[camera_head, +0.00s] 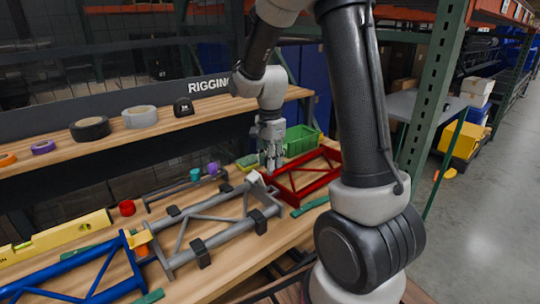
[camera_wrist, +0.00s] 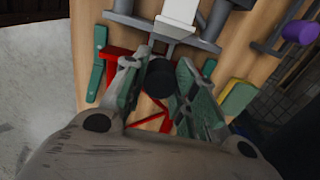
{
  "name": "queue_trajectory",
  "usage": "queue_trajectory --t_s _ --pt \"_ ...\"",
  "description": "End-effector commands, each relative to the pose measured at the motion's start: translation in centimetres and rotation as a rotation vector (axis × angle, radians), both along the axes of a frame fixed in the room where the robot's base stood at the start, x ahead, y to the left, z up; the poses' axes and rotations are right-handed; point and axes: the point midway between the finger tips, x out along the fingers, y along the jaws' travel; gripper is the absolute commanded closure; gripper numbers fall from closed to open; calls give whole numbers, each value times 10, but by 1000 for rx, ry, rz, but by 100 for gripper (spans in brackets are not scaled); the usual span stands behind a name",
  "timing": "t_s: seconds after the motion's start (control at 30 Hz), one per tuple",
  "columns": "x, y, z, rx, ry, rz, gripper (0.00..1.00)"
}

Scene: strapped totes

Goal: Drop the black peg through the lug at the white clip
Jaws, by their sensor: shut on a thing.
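My gripper (camera_wrist: 160,85) is shut on the black peg (camera_wrist: 160,75), whose round dark end shows between the green-grey fingers in the wrist view. In the head view my gripper (camera_head: 271,162) points down over the bench, and I cannot make out the peg there. The white clip (camera_head: 256,178) sits at the right end of the grey frame (camera_head: 205,241). It also shows at the top of the wrist view (camera_wrist: 180,12), a little beyond the peg. The lug by the clip is not clear, and I cannot tell whether the peg is over it.
A red frame (camera_head: 318,190) lies right of the grey one, under my gripper in the wrist view. A blue frame (camera_head: 125,245) lies at left. A green bin (camera_head: 301,140) and a purple-topped item (camera_head: 213,168) stand behind. A shelf with tape rolls (camera_head: 140,117) runs above.

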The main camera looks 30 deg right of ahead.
Motion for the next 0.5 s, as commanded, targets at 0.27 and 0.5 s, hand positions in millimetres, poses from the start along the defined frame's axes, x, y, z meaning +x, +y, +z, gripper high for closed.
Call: queue_trajectory --t_s 0.27,0.5 --pt "-1 0 -19 0 2 -1 97" --pt "0 0 -35 0 2 -1 97"
